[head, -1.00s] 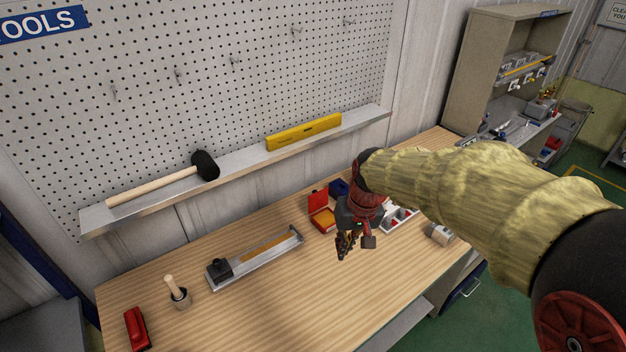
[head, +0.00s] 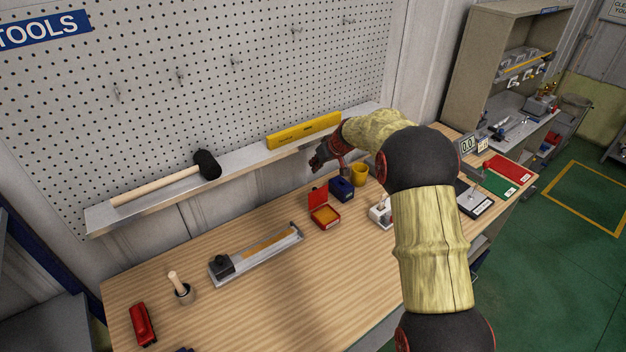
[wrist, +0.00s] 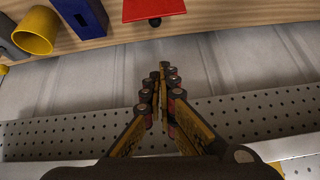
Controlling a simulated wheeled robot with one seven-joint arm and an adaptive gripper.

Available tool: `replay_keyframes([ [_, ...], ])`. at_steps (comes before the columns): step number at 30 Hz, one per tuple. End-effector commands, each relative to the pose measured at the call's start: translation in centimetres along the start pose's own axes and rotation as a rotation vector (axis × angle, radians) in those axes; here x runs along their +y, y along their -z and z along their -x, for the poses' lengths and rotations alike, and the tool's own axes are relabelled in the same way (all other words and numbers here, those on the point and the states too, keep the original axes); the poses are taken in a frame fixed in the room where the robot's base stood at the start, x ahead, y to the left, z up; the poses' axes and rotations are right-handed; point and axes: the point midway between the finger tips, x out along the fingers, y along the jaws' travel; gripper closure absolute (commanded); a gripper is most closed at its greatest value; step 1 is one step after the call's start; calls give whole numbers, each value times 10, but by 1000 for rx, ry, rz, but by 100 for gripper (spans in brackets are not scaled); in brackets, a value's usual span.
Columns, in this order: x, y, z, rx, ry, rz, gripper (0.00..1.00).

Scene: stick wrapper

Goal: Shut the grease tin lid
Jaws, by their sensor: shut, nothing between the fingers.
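The red grease tin (head: 325,218) stands on the wooden bench with orange-brown grease showing inside. Its red lid (head: 317,196) stands open, raised at the tin's back edge. My gripper (head: 316,164) is shut and empty, up behind the tin near the wall and just below the shelf's right part. In the wrist view my gripper's fingertips (wrist: 162,75) are together, over the grey wall, with the lid (wrist: 153,9) at the top edge beyond them. The fingers do not touch the lid. The tin's body is not clearly seen in the wrist view.
A blue box (head: 341,188) and a yellow cup (head: 359,174) stand right of the tin. A metal tray with a black block (head: 223,265) lies to the left. The shelf (head: 240,177) carries a mallet and a yellow level (head: 303,131).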

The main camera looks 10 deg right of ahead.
Motion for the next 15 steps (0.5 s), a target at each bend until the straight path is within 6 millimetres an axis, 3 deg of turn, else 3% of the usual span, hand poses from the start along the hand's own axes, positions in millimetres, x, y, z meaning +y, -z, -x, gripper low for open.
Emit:
replay_keyframes([
  [8,2,-1,-7,6,-10,101,100],
  [15,2,-2,-42,3,-8,99,100],
])
